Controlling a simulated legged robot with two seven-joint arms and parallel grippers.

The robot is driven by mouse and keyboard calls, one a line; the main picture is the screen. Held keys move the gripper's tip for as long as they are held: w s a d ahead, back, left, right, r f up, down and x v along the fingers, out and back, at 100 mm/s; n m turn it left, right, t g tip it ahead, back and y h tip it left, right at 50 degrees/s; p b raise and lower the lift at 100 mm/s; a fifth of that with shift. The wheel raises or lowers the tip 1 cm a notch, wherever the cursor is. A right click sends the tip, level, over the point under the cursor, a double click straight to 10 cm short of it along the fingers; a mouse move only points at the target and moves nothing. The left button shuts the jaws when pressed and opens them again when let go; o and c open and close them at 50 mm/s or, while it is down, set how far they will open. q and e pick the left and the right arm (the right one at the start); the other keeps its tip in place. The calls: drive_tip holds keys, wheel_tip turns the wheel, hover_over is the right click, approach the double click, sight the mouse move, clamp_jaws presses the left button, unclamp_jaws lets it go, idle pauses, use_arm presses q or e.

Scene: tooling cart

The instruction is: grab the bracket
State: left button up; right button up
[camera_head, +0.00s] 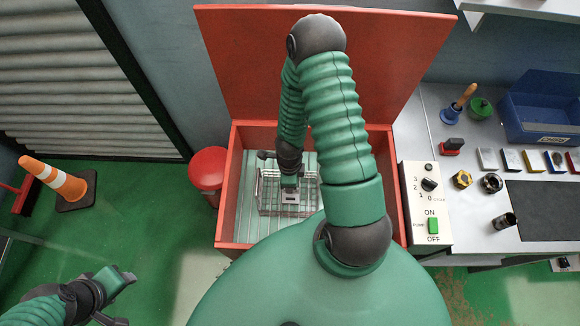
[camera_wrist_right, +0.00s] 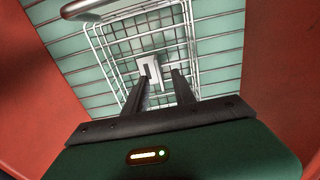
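The bracket (camera_wrist_right: 147,64) is a small pale piece with a notch, low inside the wire basket (camera_wrist_right: 97,45) in the right wrist view. My right gripper (camera_wrist_right: 162,78) points down into the basket, its two dark fingers apart with a gap between them. The bracket shows just beyond the fingertips; I cannot tell whether they touch it. In the head view my right arm reaches over the red bin and its gripper is at the basket (camera_head: 262,192), with the fingertips hard to make out. My left gripper (camera_head: 122,298) is at the lower left, away from the bin.
The basket stands on a slatted floor inside the red bin (camera_head: 229,190), whose lid (camera_head: 240,60) is raised. A switch panel (camera_head: 428,205) adjoins on the right, then a bench with tools and a blue box (camera_head: 545,115). A red round stool (camera_head: 208,167) and orange cone (camera_head: 55,180) stand left.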

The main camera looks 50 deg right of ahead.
sight(290, 196)
wheel_tip(290, 196, down, 5)
drive_tip(key=shift+s+d+f, duration=0.15)
drive_tip(key=shift+f, duration=0.05)
clamp_jaws()
idle(1.4)
